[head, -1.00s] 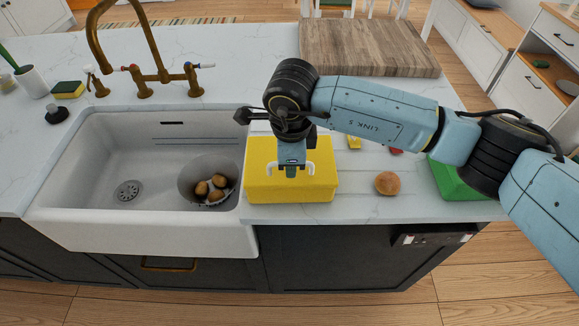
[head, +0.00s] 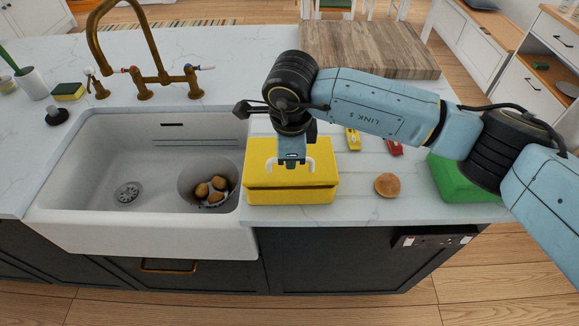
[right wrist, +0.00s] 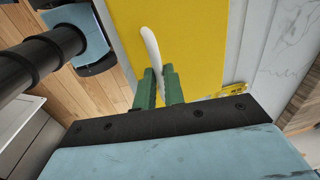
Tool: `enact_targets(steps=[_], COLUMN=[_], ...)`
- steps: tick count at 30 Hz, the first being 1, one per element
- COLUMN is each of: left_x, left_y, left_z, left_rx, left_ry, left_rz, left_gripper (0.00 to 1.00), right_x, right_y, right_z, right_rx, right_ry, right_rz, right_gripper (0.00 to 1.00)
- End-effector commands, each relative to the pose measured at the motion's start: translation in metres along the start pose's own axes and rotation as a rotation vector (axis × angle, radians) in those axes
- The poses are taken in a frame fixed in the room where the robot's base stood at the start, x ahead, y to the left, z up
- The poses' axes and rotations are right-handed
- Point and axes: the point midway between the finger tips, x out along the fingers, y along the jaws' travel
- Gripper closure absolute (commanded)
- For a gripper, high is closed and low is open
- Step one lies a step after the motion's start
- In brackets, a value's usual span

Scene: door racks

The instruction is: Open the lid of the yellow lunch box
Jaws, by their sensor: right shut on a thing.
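The yellow lunch box (head: 315,190) stands on the counter just right of the sink. Its lid is down or nearly so, with a seam running across the front. A white handle (head: 311,164) sits on the lid, and it also shows in the right wrist view (right wrist: 151,45). My right gripper (head: 291,163) reaches down over the box. In the right wrist view its green fingers (right wrist: 160,85) are shut on the white handle, one on each side. The arm hides part of the box's back edge. My left gripper is not in view.
The sink (head: 85,200) holds a grey bowl (head: 190,180) with several brown round items. A bun (head: 387,184), a green box (head: 460,182), and small yellow (head: 353,139) and red (head: 393,148) items lie to the right. A wooden board (head: 370,48) is behind.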

Motion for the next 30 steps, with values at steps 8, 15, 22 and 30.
enact_targets(steps=[8, 15, 22, 30], left_x=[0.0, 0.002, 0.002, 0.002], left_y=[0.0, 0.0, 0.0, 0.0], left_z=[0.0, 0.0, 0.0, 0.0], left_rx=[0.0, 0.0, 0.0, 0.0], left_ry=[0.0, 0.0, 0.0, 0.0], left_rz=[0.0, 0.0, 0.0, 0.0], left_gripper=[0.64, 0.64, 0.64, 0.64], right_x=[-0.001, -0.008, -0.011, -0.011], right_y=[-0.001, -0.007, -0.009, -0.01], right_z=[0.0, 0.0, 0.0, 0.0], right_rx=[0.0, 0.001, 0.001, 0.001], right_ry=[0.0, 0.0, 0.0, 0.0], right_rz=[-0.001, -0.002, -0.001, -0.001], right_gripper=[0.95, 0.95, 0.95, 0.95])
